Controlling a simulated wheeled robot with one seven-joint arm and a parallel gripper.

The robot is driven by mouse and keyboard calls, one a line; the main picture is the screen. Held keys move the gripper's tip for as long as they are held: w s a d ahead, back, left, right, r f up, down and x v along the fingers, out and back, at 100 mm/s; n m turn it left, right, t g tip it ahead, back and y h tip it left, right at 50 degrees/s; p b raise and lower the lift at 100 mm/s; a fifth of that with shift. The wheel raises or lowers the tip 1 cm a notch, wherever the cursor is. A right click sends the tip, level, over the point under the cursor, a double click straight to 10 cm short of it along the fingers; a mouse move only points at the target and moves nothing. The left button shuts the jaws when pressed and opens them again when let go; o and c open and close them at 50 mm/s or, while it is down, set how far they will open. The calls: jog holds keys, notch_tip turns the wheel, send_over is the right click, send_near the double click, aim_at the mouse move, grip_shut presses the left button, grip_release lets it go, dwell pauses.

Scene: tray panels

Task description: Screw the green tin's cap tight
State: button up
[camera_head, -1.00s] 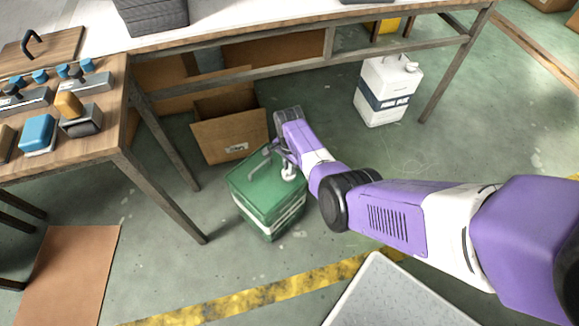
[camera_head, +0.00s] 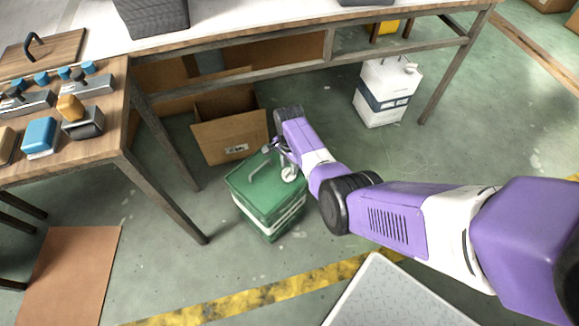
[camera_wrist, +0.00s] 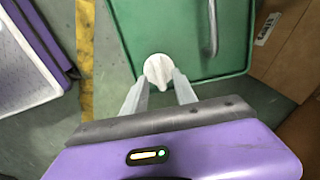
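The green tin (camera_head: 262,193) stands upright on the floor in front of the cardboard box, with a handle on its top. Its round white cap (camera_wrist: 158,71) sits on a corner of the top and has a raised ridge across it. The cap also shows in the head view (camera_head: 289,174). My gripper (camera_wrist: 160,82) points down at the cap with its two pale fingers apart, one to each side of the cap's near edge. I see no clear grip on the cap. The cap's near side and thread are hidden.
An open cardboard box (camera_head: 229,138) stands just behind the tin. A table leg (camera_head: 165,195) is to its left. A white jug (camera_head: 388,90) stands at the back right under the workbench. Floor to the tin's right is clear beneath my arm.

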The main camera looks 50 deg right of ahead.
aim_at(289, 170)
notch_tip(289, 170, up, 6)
jog(key=shift+r+p, duration=0.1)
jog(key=shift+p, duration=0.9)
